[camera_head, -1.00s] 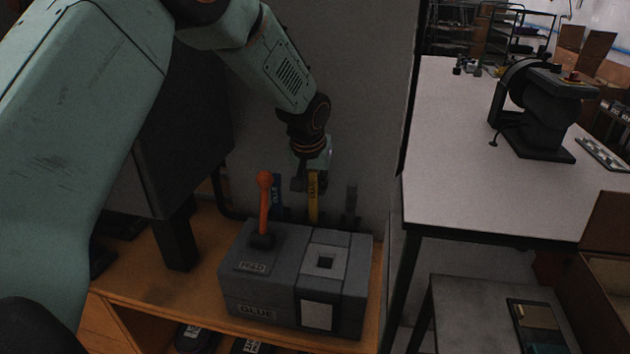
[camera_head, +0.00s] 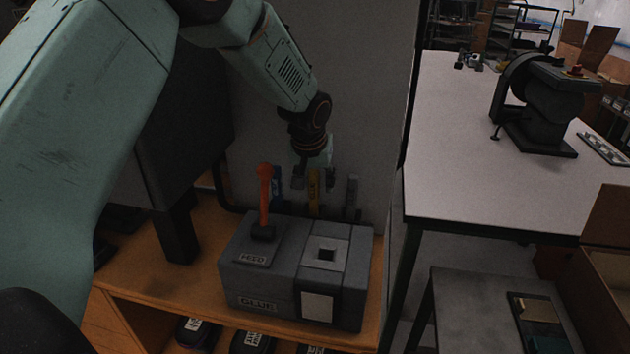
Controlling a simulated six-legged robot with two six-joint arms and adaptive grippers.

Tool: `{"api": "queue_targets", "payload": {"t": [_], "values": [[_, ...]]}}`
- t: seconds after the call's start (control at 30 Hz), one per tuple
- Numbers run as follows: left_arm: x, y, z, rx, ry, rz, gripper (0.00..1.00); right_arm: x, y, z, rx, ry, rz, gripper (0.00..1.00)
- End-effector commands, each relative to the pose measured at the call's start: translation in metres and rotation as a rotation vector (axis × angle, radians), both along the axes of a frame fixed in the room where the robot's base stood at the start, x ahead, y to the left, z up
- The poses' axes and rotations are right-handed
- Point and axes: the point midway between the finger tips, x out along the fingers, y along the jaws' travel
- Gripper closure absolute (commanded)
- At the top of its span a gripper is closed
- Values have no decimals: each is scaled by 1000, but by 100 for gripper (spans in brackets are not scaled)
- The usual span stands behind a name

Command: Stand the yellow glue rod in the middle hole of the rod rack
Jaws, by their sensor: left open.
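The yellow glue rod (camera_head: 314,192) stands upright behind the grey glue unit, between a blue rod (camera_head: 277,187) on its left and a grey rod (camera_head: 352,192) on its right. The rod rack and the rods' lower ends are hidden behind the glue unit, so I cannot see how the yellow rod sits in its hole. My left gripper (camera_head: 314,179) is open at the top of the yellow rod, with one finger on each side and gaps between. My right gripper is not in view.
The glue unit (camera_head: 269,287) with an orange-red lever (camera_head: 264,195) and a square opening stands on the wooden shelf (camera_head: 200,290) in front of the rods. A grey wall is close behind. A white table (camera_head: 460,180) with a dark machine (camera_head: 547,105) is on the right.

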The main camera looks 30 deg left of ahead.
Motion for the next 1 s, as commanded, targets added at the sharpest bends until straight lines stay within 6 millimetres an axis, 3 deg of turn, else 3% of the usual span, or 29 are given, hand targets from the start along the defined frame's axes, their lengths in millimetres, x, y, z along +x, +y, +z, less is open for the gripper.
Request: {"api": "queue_targets", "payload": {"t": [0.27, 0.7, 1.0], "values": [[-2, -1, 7, 0, -1, 0, 55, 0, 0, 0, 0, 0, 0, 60], [-31, -9, 84, 1, -1, -1, 55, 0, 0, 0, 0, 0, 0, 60], [-42, -12, 109, 1, 2, -1, 55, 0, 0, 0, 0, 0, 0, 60]]}}
